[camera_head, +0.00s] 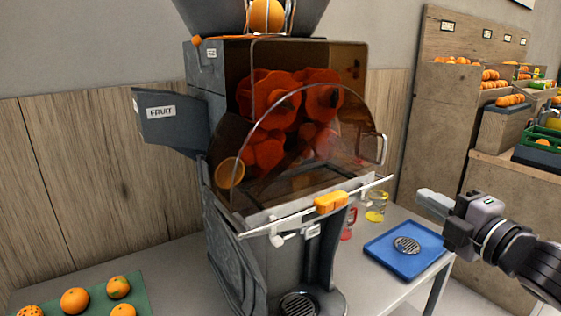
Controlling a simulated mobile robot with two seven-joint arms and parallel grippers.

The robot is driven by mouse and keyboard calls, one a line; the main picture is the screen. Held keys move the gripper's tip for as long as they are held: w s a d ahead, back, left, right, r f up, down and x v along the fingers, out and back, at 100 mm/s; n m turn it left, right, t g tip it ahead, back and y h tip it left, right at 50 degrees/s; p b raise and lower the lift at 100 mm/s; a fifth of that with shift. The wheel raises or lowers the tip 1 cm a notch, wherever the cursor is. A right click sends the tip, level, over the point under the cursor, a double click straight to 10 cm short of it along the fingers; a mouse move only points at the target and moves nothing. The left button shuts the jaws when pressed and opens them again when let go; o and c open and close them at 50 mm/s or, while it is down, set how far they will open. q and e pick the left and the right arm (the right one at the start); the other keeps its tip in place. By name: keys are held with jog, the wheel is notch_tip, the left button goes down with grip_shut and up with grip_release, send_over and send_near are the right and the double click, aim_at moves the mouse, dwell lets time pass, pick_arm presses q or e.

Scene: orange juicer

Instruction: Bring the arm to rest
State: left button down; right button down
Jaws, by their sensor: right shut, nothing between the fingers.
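My right gripper (432,201) comes in from the lower right and is shut with nothing in it. Its fingers point left, in front of the right side of the juicer, and it appears in the air above the blue tray. It looks apart from everything around it. The orange juicer (230,250) stands on the table in the middle, with red squeezing drums (270,95) behind a clear curved cover (240,165). My left gripper does not show.
A blue tray (385,250) with a round metal grate lies on the table (180,270) right of the juicer. A glass (376,207) stands behind it. Several oranges lie on a green mat (140,290) at lower left. Wooden shelves (430,110) with fruit stand at right.

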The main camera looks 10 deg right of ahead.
notch_tip(320, 180, down, 14)
jog(key=s+m+g+h, duration=0.1)
jog(key=s+m+g, duration=0.1)
jog(key=m, duration=0.4)
jog(key=s+a+f+m+g, duration=0.1)
jog(key=s+a+f+m, duration=0.2)
jog(key=s+a+f, duration=0.2)
jog(key=s+a+f+m+g, duration=0.2)
jog(key=s+a+f+m, duration=0.2)
jog(key=f, duration=0.8)
jog(key=s+a+f+m+g+p, duration=0.1)
jog(key=s+a+f+m+g, duration=0.1)
jog(key=s+a+f+m, duration=0.2)
jog(key=s+a+f, duration=0.3)
jog(key=f, duration=0.1)
jog(key=shift+f, duration=0.15)
jog(key=shift+a, duration=0.15)
